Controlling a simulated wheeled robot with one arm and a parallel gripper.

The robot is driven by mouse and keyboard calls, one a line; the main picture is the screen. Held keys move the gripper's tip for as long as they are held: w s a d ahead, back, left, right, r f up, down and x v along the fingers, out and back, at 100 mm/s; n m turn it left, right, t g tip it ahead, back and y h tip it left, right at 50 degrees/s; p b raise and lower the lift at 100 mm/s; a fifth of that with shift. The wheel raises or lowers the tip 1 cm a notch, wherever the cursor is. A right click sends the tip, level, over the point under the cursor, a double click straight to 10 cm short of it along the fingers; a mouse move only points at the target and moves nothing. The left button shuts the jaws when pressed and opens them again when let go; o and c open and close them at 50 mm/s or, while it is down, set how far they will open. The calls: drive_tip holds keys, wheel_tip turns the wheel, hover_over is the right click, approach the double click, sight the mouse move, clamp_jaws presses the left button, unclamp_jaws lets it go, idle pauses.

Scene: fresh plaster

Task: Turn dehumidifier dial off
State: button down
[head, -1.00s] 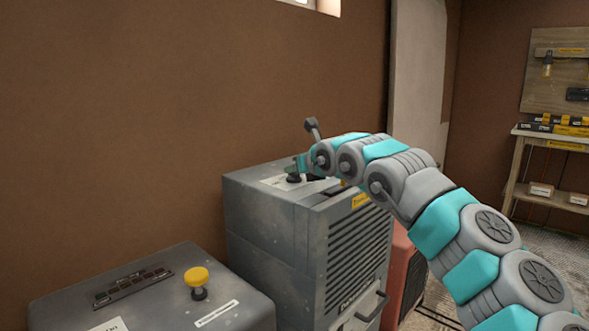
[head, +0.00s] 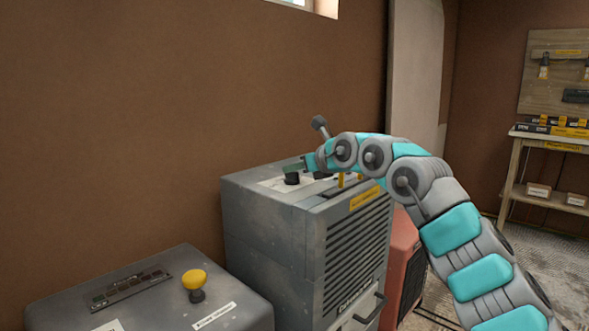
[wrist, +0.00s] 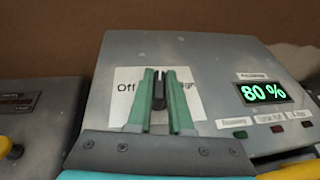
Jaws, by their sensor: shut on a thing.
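The dehumidifier is a tall grey box (head: 250,230) with a slatted front, against the brown wall. Its black dial (wrist: 159,92) sits on a white label (wrist: 124,84) on the top panel, with "Off" printed left of the dial and partly hidden text to the right. My gripper (wrist: 161,74) has its green fingers shut on the dial, one on each side. The dial's bar points roughly straight away from me, between the two texts. In the head view the dial (head: 292,179) shows as a small dark knob beneath the fingers.
A display (wrist: 264,92) right of the dial reads 80 %, above small coloured buttons. A lower grey machine with a yellow knob (head: 195,280) stands at left. A reddish unit (head: 399,270) stands to the right, and a shelf (head: 545,195) is farther back.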

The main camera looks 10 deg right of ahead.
drive_tip(key=shift+w+a+f, duration=0.1)
drive_tip(key=shift+f, duration=0.8)
drive_tip(key=c, duration=0.8)
unclamp_jaws()
drive_tip(key=shift+w, duration=0.15)
drive_tip(key=shift+r, duration=0.25)
drive_tip(key=shift+b+v, duration=0.4)
drive_tip(key=shift+v, duration=3.5)
drive_tip(key=shift+w, duration=0.1)
